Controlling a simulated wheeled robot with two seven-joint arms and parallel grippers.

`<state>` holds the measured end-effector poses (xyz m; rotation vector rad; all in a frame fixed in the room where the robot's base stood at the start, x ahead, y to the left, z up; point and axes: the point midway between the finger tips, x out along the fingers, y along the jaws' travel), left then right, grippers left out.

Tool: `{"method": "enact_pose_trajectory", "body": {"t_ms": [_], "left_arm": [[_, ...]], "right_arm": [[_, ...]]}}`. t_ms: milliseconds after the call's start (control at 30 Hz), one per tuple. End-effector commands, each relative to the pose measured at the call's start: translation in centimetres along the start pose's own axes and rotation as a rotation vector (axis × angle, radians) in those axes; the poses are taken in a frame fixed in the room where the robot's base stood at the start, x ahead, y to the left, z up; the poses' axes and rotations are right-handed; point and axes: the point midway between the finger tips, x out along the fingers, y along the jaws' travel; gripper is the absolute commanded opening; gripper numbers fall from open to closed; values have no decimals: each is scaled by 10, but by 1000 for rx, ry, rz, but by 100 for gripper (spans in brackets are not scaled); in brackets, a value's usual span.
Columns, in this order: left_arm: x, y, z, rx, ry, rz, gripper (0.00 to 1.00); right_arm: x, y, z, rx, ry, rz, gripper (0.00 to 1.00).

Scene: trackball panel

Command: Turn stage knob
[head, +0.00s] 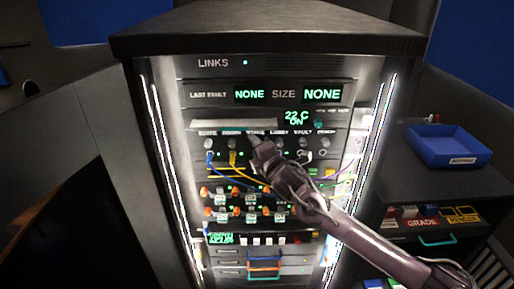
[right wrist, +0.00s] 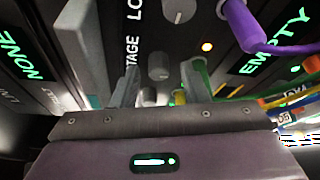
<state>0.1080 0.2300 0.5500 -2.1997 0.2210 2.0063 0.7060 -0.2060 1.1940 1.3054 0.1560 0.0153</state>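The stage knob (right wrist: 158,65) is a round grey dial beside the partly hidden label ending in "TAGE" in the right wrist view. My right gripper (right wrist: 157,78) is open, with one finger on each side of that knob. I cannot tell whether the fingers touch it. In the head view my right gripper (head: 260,150) is at the knob row, below the STAGE label (head: 255,133), and hides the stage knob. My left gripper is not in view.
Neighbouring knobs, lobby (right wrist: 178,10) and another (right wrist: 148,95), sit close by. A grey ledge (head: 220,124) juts out above the labels. Coloured cables, including a purple one (right wrist: 255,30), hang below the knobs. A blue tray (head: 447,148) stands at the right.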

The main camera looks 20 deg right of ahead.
Motion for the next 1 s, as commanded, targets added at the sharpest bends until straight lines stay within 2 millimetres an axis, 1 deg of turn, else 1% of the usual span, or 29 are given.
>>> {"method": "enact_pose_trajectory", "body": {"t_ms": [267,367,467,700,800,900,1000], "left_arm": [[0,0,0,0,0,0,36],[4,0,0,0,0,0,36],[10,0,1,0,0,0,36],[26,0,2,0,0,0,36],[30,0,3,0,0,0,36],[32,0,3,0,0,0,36],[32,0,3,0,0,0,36]], "right_arm": [[-1,0,0,1,-1,1,41],[-6,-2,0,1,-2,0,41],[-17,-3,0,0,0,1,41],[-54,-4,-1,-2,1,0,41],[-66,-3,0,0,0,0,41],[-74,-2,0,0,-1,-1,41],[-78,-1,0,0,0,0,41]]}}
